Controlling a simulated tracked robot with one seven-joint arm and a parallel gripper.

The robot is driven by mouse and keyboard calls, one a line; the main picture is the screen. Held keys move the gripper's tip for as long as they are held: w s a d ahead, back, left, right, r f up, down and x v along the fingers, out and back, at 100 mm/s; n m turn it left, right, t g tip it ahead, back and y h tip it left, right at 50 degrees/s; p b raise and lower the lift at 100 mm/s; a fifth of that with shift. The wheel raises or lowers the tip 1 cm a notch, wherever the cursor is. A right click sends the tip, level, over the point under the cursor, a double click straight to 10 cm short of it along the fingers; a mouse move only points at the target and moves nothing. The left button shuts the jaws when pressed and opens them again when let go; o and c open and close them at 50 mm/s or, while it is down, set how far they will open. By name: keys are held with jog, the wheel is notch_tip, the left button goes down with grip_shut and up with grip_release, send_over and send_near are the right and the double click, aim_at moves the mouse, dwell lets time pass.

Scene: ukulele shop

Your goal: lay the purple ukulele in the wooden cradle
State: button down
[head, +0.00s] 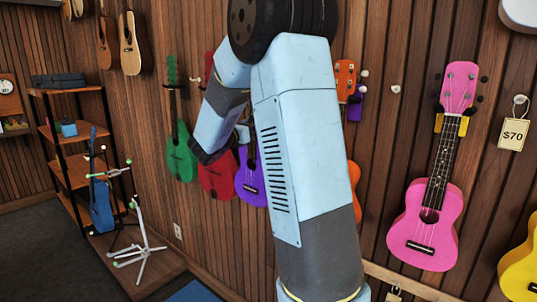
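The purple ukulele (250,182) hangs on the wood-panelled wall, between a red ukulele and my large pale-blue arm link. Its lower body shows; its upper part is mostly hidden behind my arm. The dark end of my arm (207,151) appears in front of the red and purple ukuleles, left of the purple one in the picture. I cannot make out the fingers of my gripper or whether they hold anything. A pale wooden strip (405,281) shows at the bottom right; I cannot tell whether it belongs to the wooden cradle.
A green ukulele (181,152) and a red ukulele (217,175) hang left of the purple one. A pink ukulele (427,222) and a yellow one (519,271) are at right. A white stand (142,250) and a shelf rack (75,175) are at left. Grey floor is clear at lower left.

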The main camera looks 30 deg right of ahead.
jog(key=shift+r+v, duration=0.2)
jog(key=shift+v, duration=1.05)
jog(key=shift+r+v, duration=0.15)
jog(key=shift+v, duration=1.1)
jog(key=shift+a, duration=0.1)
